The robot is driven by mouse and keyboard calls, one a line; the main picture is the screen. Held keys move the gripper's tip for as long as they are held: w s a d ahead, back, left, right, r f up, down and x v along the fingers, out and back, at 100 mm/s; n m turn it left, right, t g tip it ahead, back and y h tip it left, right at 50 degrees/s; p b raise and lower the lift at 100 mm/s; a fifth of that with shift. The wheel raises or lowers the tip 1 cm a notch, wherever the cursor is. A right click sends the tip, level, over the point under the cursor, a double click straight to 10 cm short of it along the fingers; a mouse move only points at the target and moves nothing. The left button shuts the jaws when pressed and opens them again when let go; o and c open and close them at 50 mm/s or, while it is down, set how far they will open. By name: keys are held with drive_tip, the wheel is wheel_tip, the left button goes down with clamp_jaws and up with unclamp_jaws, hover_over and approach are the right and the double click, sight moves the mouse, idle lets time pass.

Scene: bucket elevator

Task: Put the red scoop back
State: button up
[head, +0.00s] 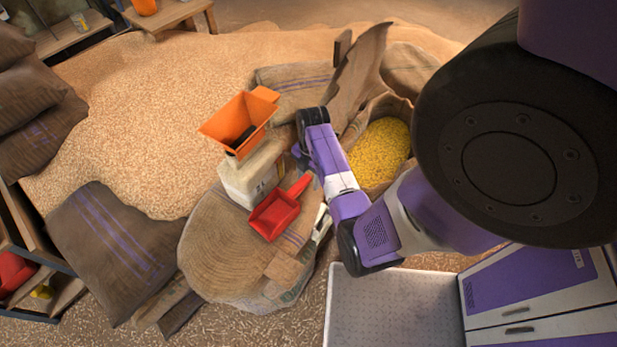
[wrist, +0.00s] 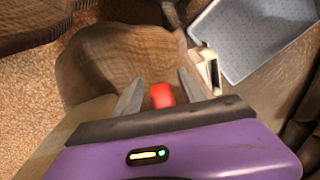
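The red scoop (head: 275,213) is over the top of a round burlap sack (head: 215,250) in the head view, its handle pointing up and right. I cannot tell whether it rests on the sack. My gripper's fingertips are hidden in the head view, behind my purple wrist near the handle. In the wrist view my gripper (wrist: 160,92) has its fingers spread. A short red piece (wrist: 162,96), probably the scoop's handle, shows between them with gaps on both sides. The rest of the scoop is hidden there.
An orange hopper (head: 237,122) on a whitish body (head: 250,180) stands close left of my wrist. An open sack of yellow grain (head: 380,152) is to the right. A grey tray (head: 395,310) lies in front. Loose grain (head: 130,120) spreads behind; filled sacks (head: 115,245) lie left.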

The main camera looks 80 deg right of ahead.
wheel_tip(320, 180, up, 12)
drive_tip(key=a+f+m+h, duration=0.1)
drive_tip(key=a, duration=0.1)
drive_tip(key=a+f+m+t+h, duration=0.1)
drive_tip(key=a+f+h, duration=0.1)
drive_tip(key=w+a+f+h, duration=0.1)
drive_tip(key=a+f, duration=0.1)
drive_tip(key=shift+a+m+t+h, duration=0.1)
drive_tip(key=shift+m+t+h, duration=0.2)
drive_tip(key=shift+m+t, duration=0.1)
drive_tip(key=a+r+m+t, duration=0.2)
drive_tip(key=a+r+t, duration=0.15)
drive_tip(key=a, duration=0.35)
drive_tip(key=a+r+m+t+y, duration=0.1)
drive_tip(key=a+r+t, duration=0.25)
drive_tip(key=a, duration=0.35)
drive_tip(key=a+r+m+t, duration=0.2)
drive_tip(key=a+r, duration=0.3)
drive_tip(key=a, duration=0.2)
drive_tip(key=s+a+r+m+t+y, duration=0.3)
drive_tip(key=a+r, duration=0.5)
drive_tip(key=r, duration=0.4)
drive_tip(key=shift+t, duration=0.4)
drive_tip(key=shift+s, duration=0.1)
